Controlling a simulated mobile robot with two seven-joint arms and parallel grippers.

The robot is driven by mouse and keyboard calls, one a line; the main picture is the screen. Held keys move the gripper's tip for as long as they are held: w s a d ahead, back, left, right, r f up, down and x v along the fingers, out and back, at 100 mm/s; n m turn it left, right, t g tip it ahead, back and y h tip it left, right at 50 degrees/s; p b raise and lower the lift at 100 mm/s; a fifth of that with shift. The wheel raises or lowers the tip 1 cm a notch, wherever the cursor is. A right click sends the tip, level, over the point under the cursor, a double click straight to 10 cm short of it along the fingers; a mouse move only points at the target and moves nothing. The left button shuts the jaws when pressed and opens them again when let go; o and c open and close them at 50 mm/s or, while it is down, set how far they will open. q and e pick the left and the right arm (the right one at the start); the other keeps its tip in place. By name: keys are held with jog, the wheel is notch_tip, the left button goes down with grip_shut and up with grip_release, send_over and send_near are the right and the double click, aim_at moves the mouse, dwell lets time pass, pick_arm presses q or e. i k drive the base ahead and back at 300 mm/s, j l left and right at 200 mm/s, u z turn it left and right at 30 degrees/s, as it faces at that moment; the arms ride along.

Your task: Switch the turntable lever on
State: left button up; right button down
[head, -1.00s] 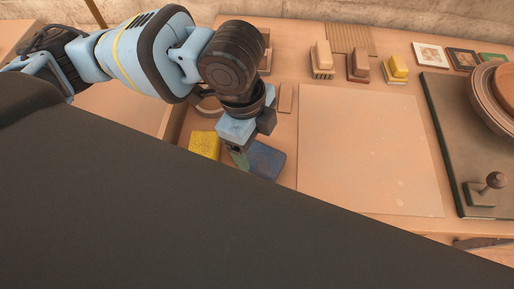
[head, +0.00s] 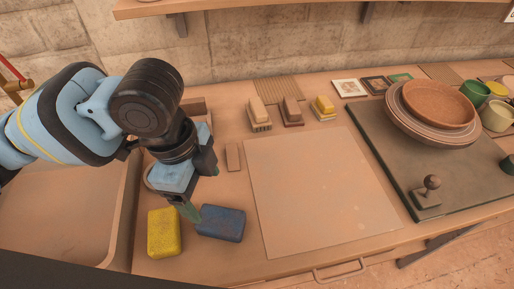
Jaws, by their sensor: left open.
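The lever (head: 431,187), a short stem with a round brown knob on a small base, stands on the front part of a dark board (head: 385,145) at the right in the head view. The round turntable (head: 397,122) is on the same board behind the lever, with a reddish-brown dish (head: 438,102) on top. I cannot tell which way the lever is set. My left gripper (head: 190,212) is open and points down above the worktop, between a yellow block and a blue block, far left of the lever. My right gripper is not in view.
The yellow block (head: 163,233) and blue block (head: 221,223) lie near the left gripper. A flat pale board (head: 315,190) fills the worktop's middle. Several brushes or stamps (head: 292,111) stand behind it. Cups (head: 495,115) stand at the far right. A shelf (head: 270,7) hangs above.

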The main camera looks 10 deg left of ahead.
aim_at(432, 182)
jog(key=z, duration=1.2)
jog(key=k+l, duration=0.25)
jog(key=k, duration=0.25)
jog(key=k+l, duration=0.25)
jog(key=k, duration=0.2)
